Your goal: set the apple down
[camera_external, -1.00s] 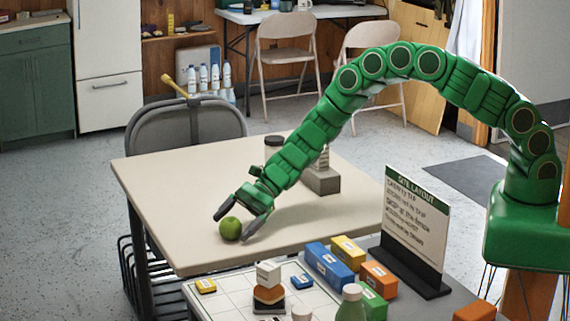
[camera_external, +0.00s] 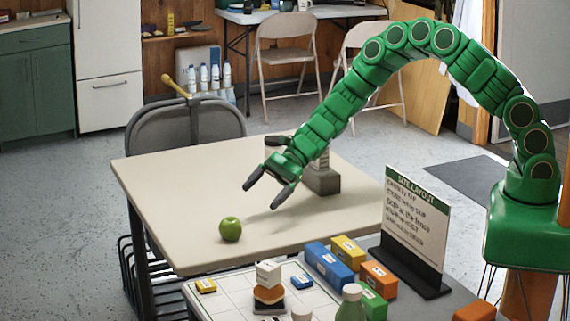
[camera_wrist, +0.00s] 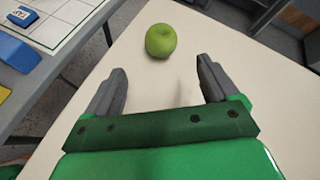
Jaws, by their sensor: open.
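The green apple (camera_external: 230,229) sits upright on the beige table (camera_external: 190,190), toward its near left part. My gripper (camera_external: 263,197) is open and empty, up and to the right of the apple and apart from it. In the wrist view the apple (camera_wrist: 160,41) lies beyond the two spread fingertips (camera_wrist: 160,75), on the bare tabletop, with nothing touching it.
In front is a lower surface with a gridded board (camera_external: 233,297), coloured boxes (camera_external: 329,264), a bottle and a sign (camera_external: 414,222). A grey chair (camera_external: 187,122) stands behind the table.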

